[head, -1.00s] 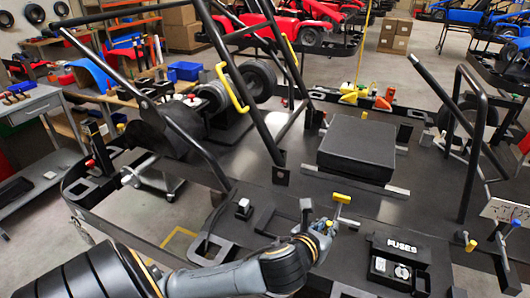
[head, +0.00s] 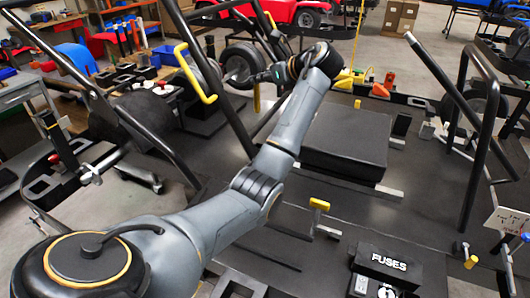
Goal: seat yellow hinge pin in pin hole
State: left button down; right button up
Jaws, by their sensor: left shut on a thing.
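My left gripper (head: 263,78) is at the far end of my raised arm, pointing left near a black upright bar. It is shut on a slim yellow piece, which I take to be the yellow hinge pin (head: 257,98); it hangs upright just below the fingers. The fingers are small and dark here, and the grip itself is hard to make out. I cannot pick out the pin hole. Another yellow T-shaped handle (head: 319,204) stands on a metal bracket on the black kart floor, apart from the gripper. My right gripper is not in view.
Black frame bars (head: 215,85) rise beside the gripper, one with a yellow grab handle (head: 197,72). A fuse box (head: 388,262) is at the lower right.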

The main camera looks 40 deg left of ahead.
pick_arm(q)
jog(key=f+p, duration=0.2)
jog(key=f, duration=1.5)
jog(key=shift+s+f, duration=0.1)
jog(key=shift+s, duration=0.1)
jog(key=shift+f, duration=0.25)
jog(key=shift+r, duration=0.1)
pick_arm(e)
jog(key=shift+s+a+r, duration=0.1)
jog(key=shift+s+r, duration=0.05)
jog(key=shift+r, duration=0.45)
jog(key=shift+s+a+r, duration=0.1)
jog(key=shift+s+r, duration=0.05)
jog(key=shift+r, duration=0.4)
pick_arm(q)
jog(key=c, duration=1.6)
grip_release()
jog(key=shift+a, duration=0.1)
jog(key=w+b+v, duration=0.1)
jog(key=v, duration=1.1)
jog(key=shift+s, duration=0.45)
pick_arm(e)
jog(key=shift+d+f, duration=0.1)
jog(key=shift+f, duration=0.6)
